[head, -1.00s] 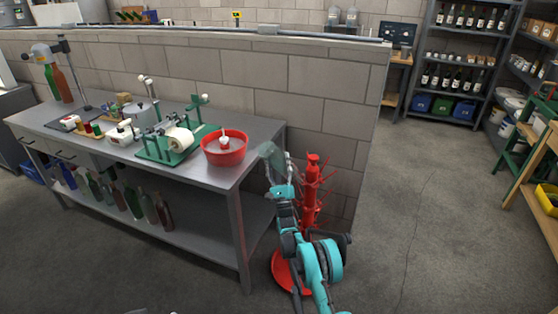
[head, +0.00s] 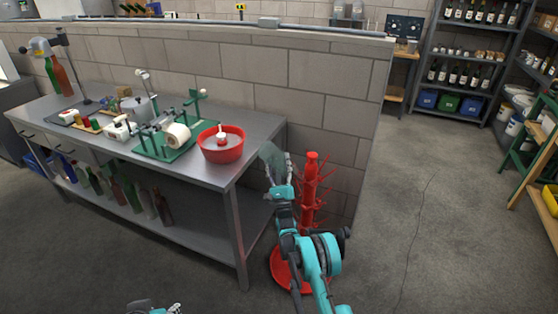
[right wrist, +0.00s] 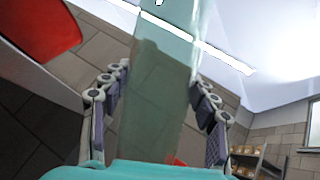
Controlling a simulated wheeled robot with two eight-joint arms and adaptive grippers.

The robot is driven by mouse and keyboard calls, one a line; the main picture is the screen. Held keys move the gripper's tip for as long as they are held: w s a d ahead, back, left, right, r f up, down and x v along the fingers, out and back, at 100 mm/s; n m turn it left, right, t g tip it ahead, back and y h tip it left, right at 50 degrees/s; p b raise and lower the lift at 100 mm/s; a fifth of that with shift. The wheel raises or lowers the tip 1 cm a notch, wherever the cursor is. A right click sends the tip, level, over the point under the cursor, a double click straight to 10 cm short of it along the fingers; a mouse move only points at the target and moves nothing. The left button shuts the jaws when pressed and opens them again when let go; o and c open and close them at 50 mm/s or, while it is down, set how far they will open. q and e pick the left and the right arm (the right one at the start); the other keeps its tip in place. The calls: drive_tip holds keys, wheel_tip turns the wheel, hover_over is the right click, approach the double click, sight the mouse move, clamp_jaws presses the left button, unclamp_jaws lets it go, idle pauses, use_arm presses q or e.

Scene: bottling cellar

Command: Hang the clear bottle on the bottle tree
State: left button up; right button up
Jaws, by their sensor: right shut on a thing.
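The clear bottle (head: 271,160) is pale, greenish and see-through. My right gripper (head: 279,180) is shut on it, and in the right wrist view the bottle (right wrist: 158,95) stands between the fingers (right wrist: 158,110). It is held in the air just past the bench's right end, tilted in the head view. The red bottle tree (head: 311,190), with spiky pegs, stands on the floor immediately right of the gripper. My right arm covers part of its lower post and base. The bottle looks apart from the pegs. My left gripper (head: 168,308) shows only partly at the bottom edge; its jaws are unclear.
The steel bench (head: 225,182) is to the left, with a red tub (head: 221,152) near its right corner and a green labelling stand (head: 165,150). Several bottles stand on its lower shelf. A block wall (head: 325,110) rises behind the tree. The floor (head: 400,230) at right is clear.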

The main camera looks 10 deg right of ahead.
drive_tip(key=shift+d, duration=0.1)
drive_tip(key=o, duration=1.4)
drive_tip(key=shift+c, duration=0.2)
drive_tip(key=shift+f, duration=0.1)
drive_tip(key=shift+s+f, duration=0.3)
drive_tip(key=shift+s, duration=0.05)
drive_tip(key=s, duration=1.2)
drive_tip(key=shift+a, duration=0.45)
drive_tip(key=shift+s+f, duration=0.1)
drive_tip(key=shift+f, duration=0.05)
